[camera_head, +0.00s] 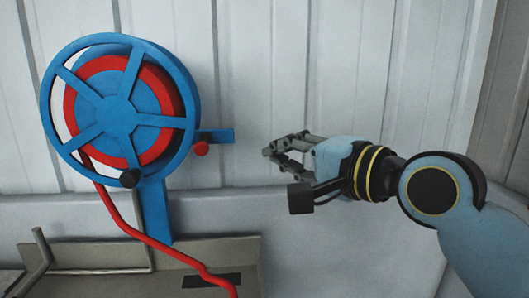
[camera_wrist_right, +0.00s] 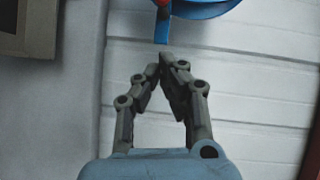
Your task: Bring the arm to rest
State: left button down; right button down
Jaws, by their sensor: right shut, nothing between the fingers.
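My right gripper (camera_head: 270,150) is to the right of a blue wheel-shaped reel and apart from it, in front of the pale panelled wall. In the right wrist view its fingertips (camera_wrist_right: 165,60) meet, so it is shut with nothing held. My right arm comes in from the right edge of the head view. My left gripper is in neither view.
The blue reel (camera_head: 117,113) has a red ring, a dark knob (camera_head: 130,178) and a red hose (camera_head: 140,235) hanging down. A blue bar with a red knob (camera_head: 201,149) sticks out right. A grey metal tray (camera_head: 215,257) is below. The wall (camera_head: 290,60) behind is bare.

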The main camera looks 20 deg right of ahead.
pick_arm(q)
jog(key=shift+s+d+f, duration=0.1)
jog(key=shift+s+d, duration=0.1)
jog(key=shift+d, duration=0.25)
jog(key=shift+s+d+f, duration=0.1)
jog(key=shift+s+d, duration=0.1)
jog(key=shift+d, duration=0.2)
pick_arm(e)
jog(key=shift+s+d, duration=0.1)
jog(key=shift+s, duration=0.35)
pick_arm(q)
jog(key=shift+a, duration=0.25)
